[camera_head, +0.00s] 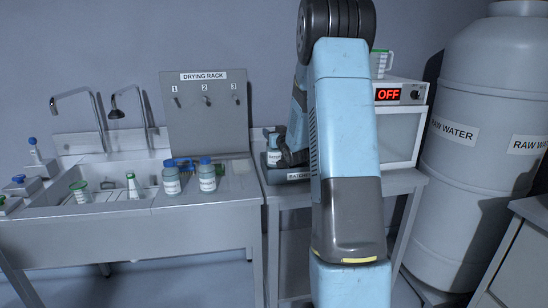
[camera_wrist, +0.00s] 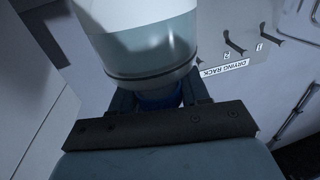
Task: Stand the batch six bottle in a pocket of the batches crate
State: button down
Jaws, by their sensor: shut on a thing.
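My gripper (camera_wrist: 158,96) is shut on the blue cap of a bottle (camera_wrist: 145,45) with a white label and a grey-blue shoulder. In the head view my gripper (camera_head: 289,155) is mostly hidden behind my arm, at the grey batches crate (camera_head: 280,177) on the right-hand bench. A bottle (camera_head: 274,158) with a white label shows there beside the gripper, at the crate. I cannot tell whether it is the held one or whether it touches the pocket floor. The batch number is not readable. The crate's right part is hidden by my arm.
Two blue-capped bottles (camera_head: 171,178) (camera_head: 207,175) stand at the sink bench (camera_head: 150,222). A drying rack (camera_head: 207,110) stands behind. A white device with a red OFF display (camera_head: 388,94) is right of my arm. A large raw water tank (camera_head: 490,160) fills the far right.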

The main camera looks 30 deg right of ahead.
jog(key=f, duration=0.2)
jog(key=shift+s+d+f, duration=0.1)
jog(key=shift+d+f, duration=0.2)
jog(key=shift+f, duration=1.9)
jog(key=c, duration=0.5)
grip_release()
jog(key=shift+c, duration=0.2)
